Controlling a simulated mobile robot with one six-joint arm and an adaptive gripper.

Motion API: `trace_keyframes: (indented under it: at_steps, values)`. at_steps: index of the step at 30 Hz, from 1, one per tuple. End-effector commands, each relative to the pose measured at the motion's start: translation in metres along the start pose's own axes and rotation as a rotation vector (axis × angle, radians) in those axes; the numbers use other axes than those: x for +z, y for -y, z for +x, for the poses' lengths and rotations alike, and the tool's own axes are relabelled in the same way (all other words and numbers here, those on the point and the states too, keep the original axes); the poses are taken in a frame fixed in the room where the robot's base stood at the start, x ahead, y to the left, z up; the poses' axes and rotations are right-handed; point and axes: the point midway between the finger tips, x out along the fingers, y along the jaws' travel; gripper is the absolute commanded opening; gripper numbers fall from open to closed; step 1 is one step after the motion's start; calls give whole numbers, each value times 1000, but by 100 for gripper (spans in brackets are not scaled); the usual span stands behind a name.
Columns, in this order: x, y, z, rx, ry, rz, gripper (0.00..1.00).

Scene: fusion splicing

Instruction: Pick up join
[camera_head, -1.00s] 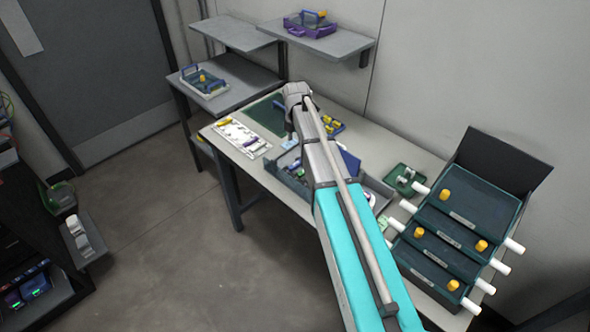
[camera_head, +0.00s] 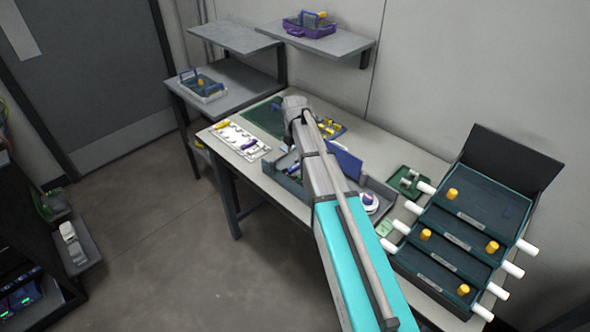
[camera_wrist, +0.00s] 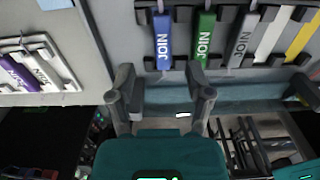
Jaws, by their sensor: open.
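Several pieces lettered JOIN lie side by side on a dark rack at the top of the wrist view: a blue one (camera_wrist: 163,40), a green one (camera_wrist: 203,38) and a grey one (camera_wrist: 241,41). My gripper (camera_wrist: 161,82) is open and empty, its two fingertips just below the blue and green pieces and apart from them. A purple lettered piece (camera_wrist: 18,74) lies in a white holder (camera_wrist: 66,68) at the left. In the head view my arm hides the gripper and the pieces under it.
The workbench (camera_head: 387,147) carries a white board (camera_head: 240,142), a grey tray (camera_head: 291,188) with a blue panel (camera_head: 345,161), a green tray (camera_head: 408,181) and a stepped green case (camera_head: 450,235) at right. Shelves (camera_head: 323,43) hang at the back.

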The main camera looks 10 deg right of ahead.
Motion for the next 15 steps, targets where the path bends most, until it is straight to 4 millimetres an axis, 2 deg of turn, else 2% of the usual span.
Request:
trace_keyframes:
  at_steps: [8,15]
  values:
    - [-1,0,2,0,0,-1,66]
    - [-2,1,17,0,0,-1,66]
